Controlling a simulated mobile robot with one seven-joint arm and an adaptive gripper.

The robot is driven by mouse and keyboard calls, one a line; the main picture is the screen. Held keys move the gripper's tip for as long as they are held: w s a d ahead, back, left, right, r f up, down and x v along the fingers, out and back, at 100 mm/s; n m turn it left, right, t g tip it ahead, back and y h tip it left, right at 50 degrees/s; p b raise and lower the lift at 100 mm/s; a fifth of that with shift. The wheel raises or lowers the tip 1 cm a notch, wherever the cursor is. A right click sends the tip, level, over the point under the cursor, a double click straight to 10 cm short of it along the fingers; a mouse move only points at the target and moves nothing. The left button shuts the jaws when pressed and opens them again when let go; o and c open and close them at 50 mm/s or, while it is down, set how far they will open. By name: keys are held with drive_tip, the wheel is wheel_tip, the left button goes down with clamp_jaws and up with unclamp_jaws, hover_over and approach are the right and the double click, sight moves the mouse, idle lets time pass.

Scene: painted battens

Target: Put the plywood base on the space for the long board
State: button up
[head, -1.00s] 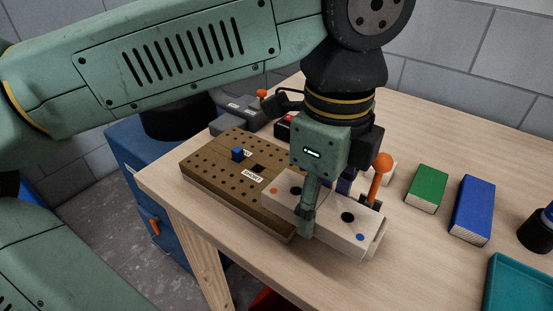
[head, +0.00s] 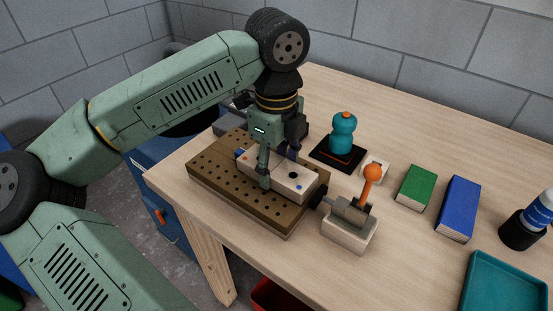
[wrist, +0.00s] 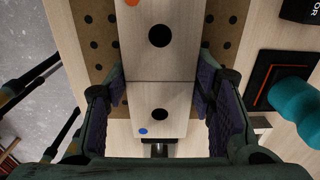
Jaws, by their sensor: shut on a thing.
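The plywood base (head: 290,182) is a pale board with dark holes, an orange dot and a blue dot. My gripper (head: 278,168) is shut on it, one finger on each long side. The wrist view shows the plywood base (wrist: 160,62) between the two fingers (wrist: 158,108), with a thin line across it. It lies over the brown drilled board (head: 225,185), lengthwise along it; I cannot tell whether it rests on it or hovers just above. The labels and the space for the long board are hidden under the plywood base and gripper. A small blue block (head: 240,153) shows at its left end.
A toggle clamp (head: 350,215) with an orange knob stands at the brown board's right end. A teal knobbed object (head: 343,135) stands on a black mat behind. Green (head: 417,187) and blue (head: 457,208) books and a teal tray (head: 505,285) lie right.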

sight(277, 167)
drive_tip(key=shift+f+b, duration=0.3)
drive_tip(key=shift+b, duration=0.05)
drive_tip(key=o, duration=1.2)
drive_tip(key=shift+r, duration=0.2)
drive_tip(key=shift+r+p, duration=0.25)
drive_tip(key=shift+p, duration=0.2)
wheel_tip(277, 167, up, 12)
drive_tip(key=shift+f+b, duration=0.2)
drive_tip(key=shift+b, duration=0.8)
